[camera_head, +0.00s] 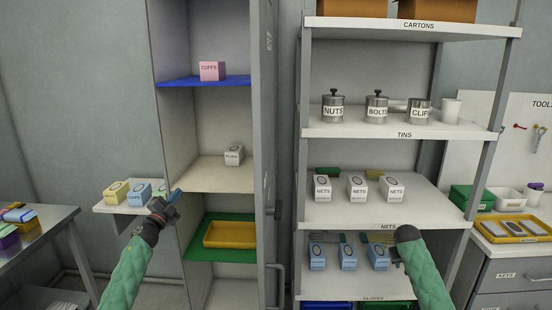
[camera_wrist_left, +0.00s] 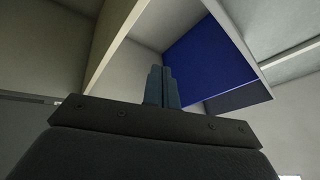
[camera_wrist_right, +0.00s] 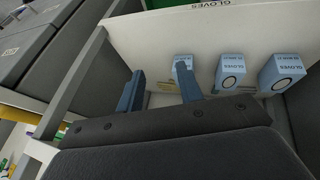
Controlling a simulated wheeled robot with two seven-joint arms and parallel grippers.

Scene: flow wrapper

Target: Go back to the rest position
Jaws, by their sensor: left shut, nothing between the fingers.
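My left gripper (camera_head: 176,194) is shut and empty, raised in front of the tall cabinet near its middle shelf. In the left wrist view its two blue fingers (camera_wrist_left: 161,86) stand pressed together, with the blue shelf (camera_wrist_left: 210,60) beyond them. My right gripper (camera_wrist_right: 160,88) is open in the right wrist view, its fingers apart with nothing seen between them. It is by the gloves shelf (camera_wrist_right: 140,35), near the light-blue glove boxes (camera_wrist_right: 230,72). In the head view my right forearm and wrist mostly hide that gripper.
The tall cabinet holds a pink cuffs box (camera_head: 212,71), a white box (camera_head: 233,155) and a yellow tray (camera_head: 229,234). A side shelf (camera_head: 112,206) carries several boxes. The rack holds tins (camera_head: 333,108) and nets boxes (camera_head: 357,188). A metal table (camera_head: 45,222) stands left.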

